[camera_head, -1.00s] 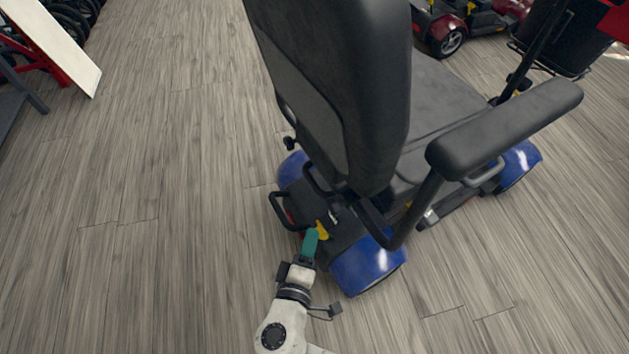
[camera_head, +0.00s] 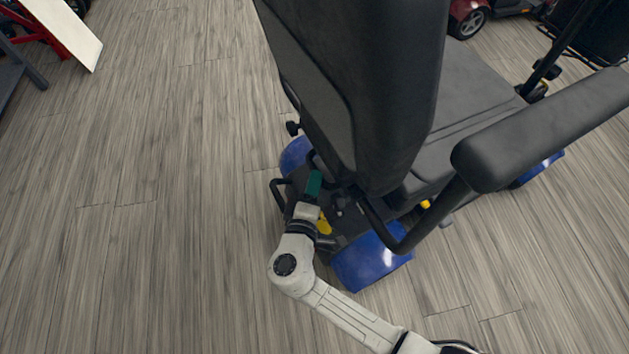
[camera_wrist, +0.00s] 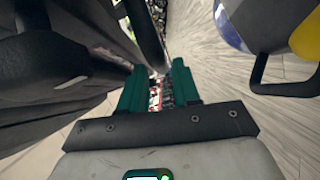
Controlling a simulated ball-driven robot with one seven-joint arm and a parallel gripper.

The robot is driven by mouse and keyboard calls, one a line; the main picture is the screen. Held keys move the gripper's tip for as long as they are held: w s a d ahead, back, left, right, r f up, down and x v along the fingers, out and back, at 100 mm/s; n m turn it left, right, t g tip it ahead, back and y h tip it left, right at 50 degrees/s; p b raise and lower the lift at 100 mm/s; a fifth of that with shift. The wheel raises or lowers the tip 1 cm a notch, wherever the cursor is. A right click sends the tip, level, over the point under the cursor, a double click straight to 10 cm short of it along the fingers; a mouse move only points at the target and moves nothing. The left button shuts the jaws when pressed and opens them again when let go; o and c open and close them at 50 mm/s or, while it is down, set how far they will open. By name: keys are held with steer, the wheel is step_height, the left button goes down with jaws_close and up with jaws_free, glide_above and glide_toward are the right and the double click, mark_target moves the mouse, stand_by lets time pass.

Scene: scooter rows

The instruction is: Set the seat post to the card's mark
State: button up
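The scooter's black seat (camera_head: 375,90) fills the middle of the head view, its backrest toward me. The seat post and the card's mark cannot be made out; the seat and my arm cover that area. My gripper (camera_head: 314,183) is at the scooter's rear, just below the backrest and above the rear deck. In the wrist view my gripper's two green fingers (camera_wrist: 158,85) stand apart, with no held object visible between them. Dark seat parts (camera_wrist: 60,65) are close on the left of the fingers in that view.
Blue rear fenders (camera_head: 372,258) flank the rear deck. A black rear bar (camera_head: 278,195) stands left of my gripper. The armrest (camera_head: 545,130) juts out at right. A white board (camera_head: 68,30) leans at upper left. Another scooter (camera_head: 470,18) stands behind. The floor at left is clear.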

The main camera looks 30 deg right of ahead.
steer(key=shift+w+d+f, duration=0.1)
steer(key=shift+w+d, duration=0.4)
steer(key=shift+w, duration=0.05)
jaws_close()
